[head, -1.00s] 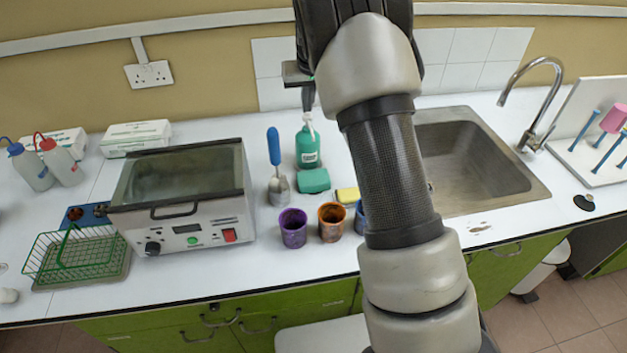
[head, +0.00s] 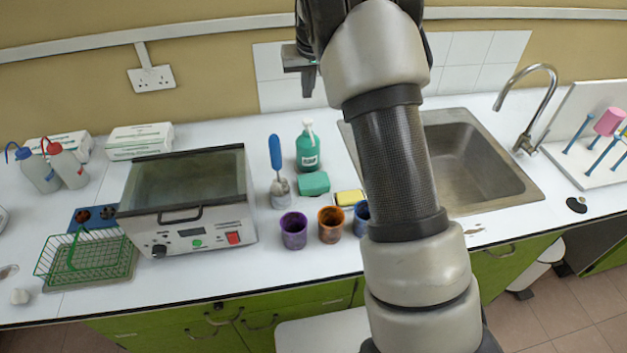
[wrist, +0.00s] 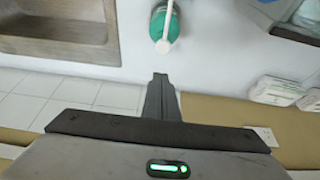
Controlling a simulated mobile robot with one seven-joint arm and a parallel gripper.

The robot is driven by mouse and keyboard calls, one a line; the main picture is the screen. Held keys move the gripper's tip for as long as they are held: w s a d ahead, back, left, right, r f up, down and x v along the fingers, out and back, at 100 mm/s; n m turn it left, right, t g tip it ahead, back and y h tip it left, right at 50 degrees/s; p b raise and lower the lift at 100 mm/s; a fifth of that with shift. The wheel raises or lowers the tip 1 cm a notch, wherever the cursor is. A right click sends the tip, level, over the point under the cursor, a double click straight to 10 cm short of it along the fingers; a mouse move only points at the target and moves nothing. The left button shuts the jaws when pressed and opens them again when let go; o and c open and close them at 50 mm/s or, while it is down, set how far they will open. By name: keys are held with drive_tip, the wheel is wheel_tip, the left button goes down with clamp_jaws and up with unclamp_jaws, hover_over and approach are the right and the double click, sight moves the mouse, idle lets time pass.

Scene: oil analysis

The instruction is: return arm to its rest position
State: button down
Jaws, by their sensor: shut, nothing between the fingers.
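My arm (head: 395,160) rises in front of the counter in the head view, in front of the left part of the sink. My gripper (head: 309,88) shows at the arm's top left, in front of the wall tiles and above the green soap bottle (head: 308,152). In the wrist view the fingers of my gripper (wrist: 160,78) are together with nothing between them. The green soap bottle also shows there (wrist: 158,28), just beyond the fingertips and apart from them. Part of the gripper is hidden behind my arm in the head view.
A water bath (head: 190,205) stands on the counter, with a green wire basket (head: 85,258) to its left. Purple (head: 293,232), orange-brown (head: 331,226) and blue cups stand near the front edge. The sink (head: 480,160) and tap (head: 540,100) are at right.

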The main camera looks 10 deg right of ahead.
idle(0.3)
drive_tip(key=s+r, duration=0.7)
drive_tip(key=s, duration=0.3)
drive_tip(key=s+r, duration=0.7)
drive_tip(key=s, duration=0.3)
drive_tip(key=s+f+t, duration=0.1)
drive_tip(key=s+f, duration=0.1)
drive_tip(key=s, duration=2.1)
